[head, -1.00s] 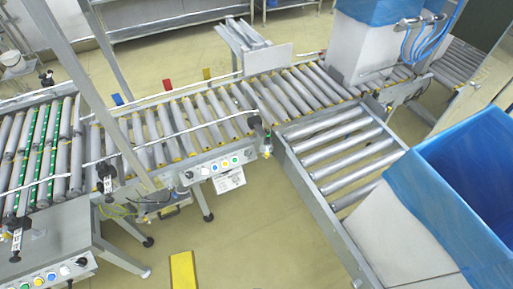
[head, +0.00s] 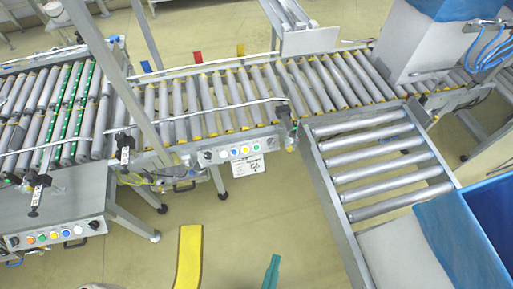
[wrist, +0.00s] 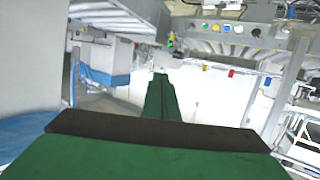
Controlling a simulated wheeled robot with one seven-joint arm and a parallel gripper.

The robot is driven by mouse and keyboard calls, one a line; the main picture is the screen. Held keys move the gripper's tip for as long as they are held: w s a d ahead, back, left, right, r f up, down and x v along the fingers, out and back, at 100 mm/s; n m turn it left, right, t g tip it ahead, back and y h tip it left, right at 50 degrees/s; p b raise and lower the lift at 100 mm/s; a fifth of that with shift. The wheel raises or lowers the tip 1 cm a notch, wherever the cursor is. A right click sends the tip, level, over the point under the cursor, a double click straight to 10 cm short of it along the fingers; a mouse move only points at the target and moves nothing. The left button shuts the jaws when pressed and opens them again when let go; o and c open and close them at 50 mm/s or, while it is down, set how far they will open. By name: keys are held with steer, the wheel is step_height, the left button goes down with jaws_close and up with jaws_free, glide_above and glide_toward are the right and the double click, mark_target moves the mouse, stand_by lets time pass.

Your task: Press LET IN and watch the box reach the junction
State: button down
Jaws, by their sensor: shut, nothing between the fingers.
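A grey button panel (head: 235,152) hangs on the front side of the roller conveyor (head: 225,100), with several coloured buttons and a small white sheet below. It also shows upside down in the wrist view (wrist: 230,28). The button labels are too small to read. A second button panel (head: 55,235) sits at lower left. A white box with a blue liner (head: 430,42) stands on the rollers at upper right. Another blue-lined box (head: 400,250) is at lower right by the side rollers. My green gripper (head: 273,262) is shut and empty, below the middle panel and apart from it; its closed fingers show in the wrist view (wrist: 160,80).
The side roller branch (head: 375,165) meets the main line at a junction (head: 310,115), with no box on it. A grey post (head: 105,60) slants across the left. A yellow strip (head: 188,255) lies on the floor. Floor in front of the middle panel is open.

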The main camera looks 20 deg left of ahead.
mark_target(256, 147)
steer(key=w+a+f+n+y, duration=0.1)
steer(key=w+f+n+y, duration=0.15)
steer(key=w+f, duration=0.55)
steer(key=w+a+f+n+y, duration=0.1)
steer(key=w+f+n, duration=0.35)
steer(key=w, duration=0.65)
steer(key=w+a+f+n+y, duration=0.1)
steer(key=w+a, duration=0.6)
steer(key=w, duration=0.3)
steer(key=w+a+f+n+y, duration=0.1)
steer(key=w+a+n, duration=0.1)
steer(key=w+a, duration=0.6)
steer(key=w, duration=0.3)
steer(key=shift+t, duration=0.3)
steer(key=shift+w+a+f, duration=0.1)
steer(key=shift+a+f, duration=0.05)
steer(key=shift+f, duration=0.05)
steer(key=w+a+f, duration=0.1)
steer(key=f, duration=0.1)
steer(key=w+a+f, duration=0.1)
steer(key=w+f, duration=0.1)
steer(key=w+a+f, duration=0.1)
steer(key=f, duration=0.1)
steer(key=shift+w+f, duration=0.2)
steer(key=shift+w, duration=0.1)
